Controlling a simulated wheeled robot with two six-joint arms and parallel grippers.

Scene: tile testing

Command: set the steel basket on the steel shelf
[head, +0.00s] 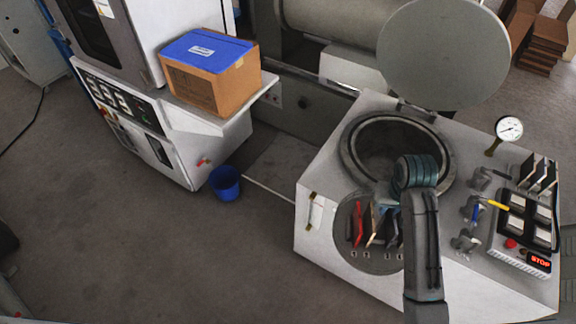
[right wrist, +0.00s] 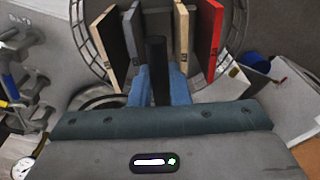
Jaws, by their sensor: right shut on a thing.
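The steel basket (head: 352,262) is round and grey, with several upright tiles in red, tan and dark colours. In the head view it hangs beside the front of the white machine, below the open round vessel. My right gripper (head: 385,203) is above it, partly hidden by my arm. In the right wrist view the blue fingers (right wrist: 160,84) are shut on the basket's dark upright handle, with the tiles and mesh rim (right wrist: 82,32) beyond. A pale metal ledge (head: 234,117) at the left looks like the steel shelf; a cardboard box stands on it. My left gripper is out of view.
The vessel opening (head: 385,140) has its round lid (head: 444,50) raised. A gauge (head: 509,129), valves and a switch panel (head: 528,222) occupy the machine's right side. A blue bucket (head: 225,184) stands on the floor below the ledge. The blue-topped cardboard box (head: 207,88) takes up much of the ledge.

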